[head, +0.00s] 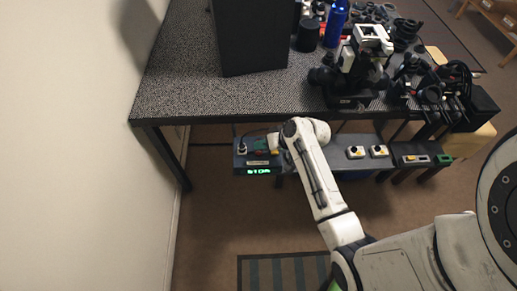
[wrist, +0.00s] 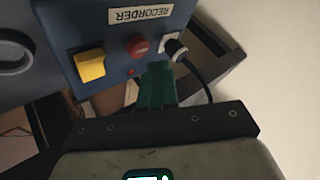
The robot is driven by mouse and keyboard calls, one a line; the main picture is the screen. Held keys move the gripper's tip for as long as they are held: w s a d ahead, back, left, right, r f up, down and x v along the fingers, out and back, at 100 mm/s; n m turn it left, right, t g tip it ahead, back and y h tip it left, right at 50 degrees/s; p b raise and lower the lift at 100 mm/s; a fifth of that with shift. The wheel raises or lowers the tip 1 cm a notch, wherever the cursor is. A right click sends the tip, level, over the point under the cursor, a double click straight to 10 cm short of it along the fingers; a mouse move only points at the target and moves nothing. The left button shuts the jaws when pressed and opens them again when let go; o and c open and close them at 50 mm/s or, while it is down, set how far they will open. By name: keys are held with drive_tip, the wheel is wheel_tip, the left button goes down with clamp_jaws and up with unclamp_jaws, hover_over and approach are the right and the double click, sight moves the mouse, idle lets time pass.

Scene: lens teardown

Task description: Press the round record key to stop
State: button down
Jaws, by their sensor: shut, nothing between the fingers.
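The recorder is a blue box (wrist: 75,25) with an upside-down "RECORDER" label in the wrist view; it shows in the head view (head: 240,160) with lit green digits. Its round red key (wrist: 138,46) sits between a yellow rocker (wrist: 90,66) and a socket with a black plug (wrist: 174,46). A small red light (wrist: 130,72) shows near the key. My gripper (wrist: 156,68) has its green fingers shut and empty, their tips just below the red key in the picture. I cannot tell whether they touch the box. In the head view my arm hides part of the recorder's right side.
The recorder is beneath the front edge of a dark patterned table (head: 190,80). A black cable (wrist: 200,75) runs from the plug. A large black box (head: 248,40) and equipment stand on the table.

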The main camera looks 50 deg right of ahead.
sight(262, 152)
wheel_tip(262, 152, up, 6)
drive_tip(key=p, duration=0.5)
drive_tip(key=shift+p, duration=0.4)
